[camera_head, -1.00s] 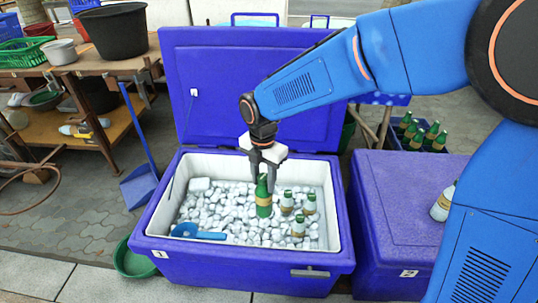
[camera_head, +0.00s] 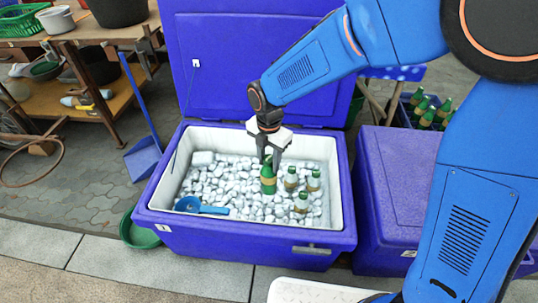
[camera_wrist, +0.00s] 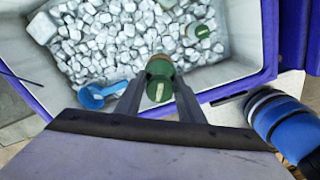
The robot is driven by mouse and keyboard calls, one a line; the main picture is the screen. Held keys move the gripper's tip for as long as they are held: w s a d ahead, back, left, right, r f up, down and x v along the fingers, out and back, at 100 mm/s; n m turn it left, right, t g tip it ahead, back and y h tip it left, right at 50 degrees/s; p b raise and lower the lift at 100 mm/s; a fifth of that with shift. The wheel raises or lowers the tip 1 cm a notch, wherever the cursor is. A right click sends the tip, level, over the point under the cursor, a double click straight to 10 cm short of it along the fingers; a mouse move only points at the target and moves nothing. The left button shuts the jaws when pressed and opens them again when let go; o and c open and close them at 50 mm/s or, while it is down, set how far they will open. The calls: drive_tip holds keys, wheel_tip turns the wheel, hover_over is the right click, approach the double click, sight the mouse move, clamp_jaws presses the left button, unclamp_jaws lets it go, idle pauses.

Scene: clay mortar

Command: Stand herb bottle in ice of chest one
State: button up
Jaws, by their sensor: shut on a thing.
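The herb bottle (camera_head: 268,181), green with a tan label, is upright at the ice in the open chest one (camera_head: 345,200), a blue chest with a white lining. My gripper (camera_head: 268,160) is shut on its neck from above. The wrist view shows the bottle (camera_wrist: 159,72) between my gripper's fingers (camera_wrist: 158,92). The bottle's base meets the white ice cubes (camera_head: 235,180); how deep it sits I cannot tell.
A blue scoop (camera_head: 195,205) lies at the ice's front left. The raised lid (camera_head: 215,90) stands behind. A closed chest two (camera_head: 395,185) is at the right.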

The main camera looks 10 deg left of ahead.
wheel_tip(320, 180, down, 20)
idle(1.5)
drive_tip(key=shift+f, duration=0.5)
idle(1.0)
drive_tip(key=o, duration=1.6)
drive_tip(key=shift+r, duration=13.5)
